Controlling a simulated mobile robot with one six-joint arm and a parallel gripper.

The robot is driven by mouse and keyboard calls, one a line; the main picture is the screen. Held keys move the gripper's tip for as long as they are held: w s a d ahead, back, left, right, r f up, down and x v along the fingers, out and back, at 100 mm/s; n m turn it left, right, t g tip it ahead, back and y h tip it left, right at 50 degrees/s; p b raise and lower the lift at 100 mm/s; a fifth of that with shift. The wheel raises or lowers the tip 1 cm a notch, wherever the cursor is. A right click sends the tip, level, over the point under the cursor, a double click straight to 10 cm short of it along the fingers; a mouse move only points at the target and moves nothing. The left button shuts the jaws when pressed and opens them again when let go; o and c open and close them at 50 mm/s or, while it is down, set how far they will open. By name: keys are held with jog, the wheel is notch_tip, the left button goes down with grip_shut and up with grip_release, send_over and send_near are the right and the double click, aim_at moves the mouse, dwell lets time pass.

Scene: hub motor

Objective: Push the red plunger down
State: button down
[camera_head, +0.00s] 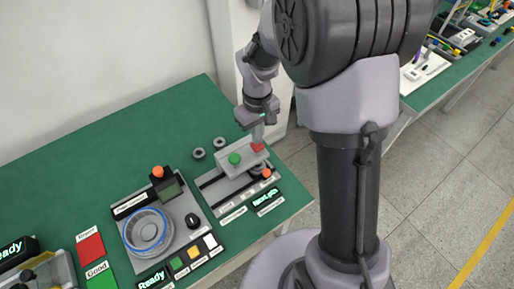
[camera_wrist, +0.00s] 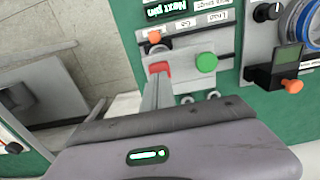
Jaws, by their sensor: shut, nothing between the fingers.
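The red plunger (camera_head: 257,147) sits on the right end of a grey raised block, beside a round green knob (camera_head: 235,159). In the wrist view the red plunger (camera_wrist: 159,67) shows just past my fingertips, with the green knob (camera_wrist: 206,62) to its right. My gripper (camera_head: 258,137) is shut and empty, pointing down at the plunger. In the wrist view my gripper's fingers (camera_wrist: 157,84) hide part of the plunger. The tips are at or very close to its top; I cannot tell whether they touch.
An orange button (camera_head: 266,173) stands in front of the plunger, near a "Next pin" display (camera_head: 267,200). Two dark rings lie on the green table (camera_head: 120,140) behind the block. A station with a blue-rimmed round dish (camera_head: 148,231) is to the left.

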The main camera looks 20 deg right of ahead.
jog(key=shift+f, duration=0.1)
dwell(0.4)
jog(key=shift+f+b, duration=1.8)
jog(key=shift+f, duration=0.5)
jog(key=shift+r, duration=0.15)
notch_tip(320, 180, up, 8)
jog(key=p, duration=0.7)
